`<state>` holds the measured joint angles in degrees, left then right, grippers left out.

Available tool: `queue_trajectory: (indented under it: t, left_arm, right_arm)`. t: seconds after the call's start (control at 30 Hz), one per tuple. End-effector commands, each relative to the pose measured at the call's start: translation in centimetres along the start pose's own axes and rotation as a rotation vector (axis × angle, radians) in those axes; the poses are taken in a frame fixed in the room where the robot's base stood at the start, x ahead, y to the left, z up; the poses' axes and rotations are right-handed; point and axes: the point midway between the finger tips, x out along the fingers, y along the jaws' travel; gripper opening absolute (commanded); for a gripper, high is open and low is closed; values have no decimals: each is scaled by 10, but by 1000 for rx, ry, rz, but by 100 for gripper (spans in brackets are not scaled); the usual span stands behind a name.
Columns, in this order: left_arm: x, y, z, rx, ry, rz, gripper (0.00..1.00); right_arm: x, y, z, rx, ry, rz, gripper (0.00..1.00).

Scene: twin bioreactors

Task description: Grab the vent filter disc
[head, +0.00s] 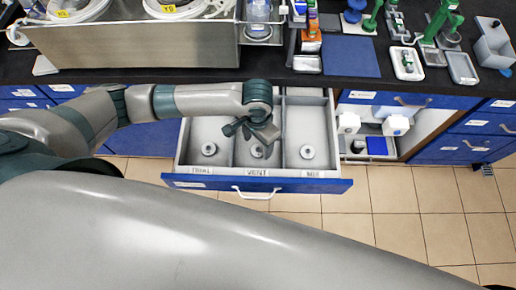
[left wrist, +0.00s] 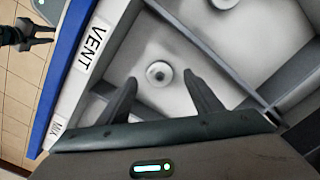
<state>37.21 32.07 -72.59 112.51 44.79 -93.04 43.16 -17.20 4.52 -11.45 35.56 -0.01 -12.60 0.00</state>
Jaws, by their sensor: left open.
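The vent filter disc (head: 257,152) is a small pale round piece with a dark centre, lying on the floor of the middle drawer compartment, labelled VENT. In the head view my left gripper (head: 252,139) hangs over this compartment and partly covers the disc. In the left wrist view the disc (left wrist: 159,73) shows beyond and between the two spread fingertips of the gripper (left wrist: 161,80). The gripper is open and empty; I see no contact with the disc.
The open blue drawer (head: 338,186) has grey dividers around the compartment. Similar discs lie in the left compartment (head: 208,149) and the right compartment (head: 307,152). The dark bench (head: 275,76) behind carries a metal box, a blue mat (head: 350,56) and green stands.

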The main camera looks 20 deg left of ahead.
Motion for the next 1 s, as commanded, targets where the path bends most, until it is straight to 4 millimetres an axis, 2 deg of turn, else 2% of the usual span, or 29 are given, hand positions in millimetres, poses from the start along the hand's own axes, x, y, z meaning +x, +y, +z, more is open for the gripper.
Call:
queue_trajectory:
  t: [0.27,0.77,0.93,1.0]
  left_arm:
    - [27,0,-2,0,-1,-1,60]
    - [29,0,-2,1,0,0,60]
    - [29,0,-2,1,0,0,19]
    - [29,0,-2,1,0,0,16]
  right_arm:
    - [-7,0,0,0,0,0,38]
    - [-7,1,0,-1,-1,1,38]
    - [-7,2,0,-1,-1,1,38]
    - [-7,2,0,-1,-1,1,38]
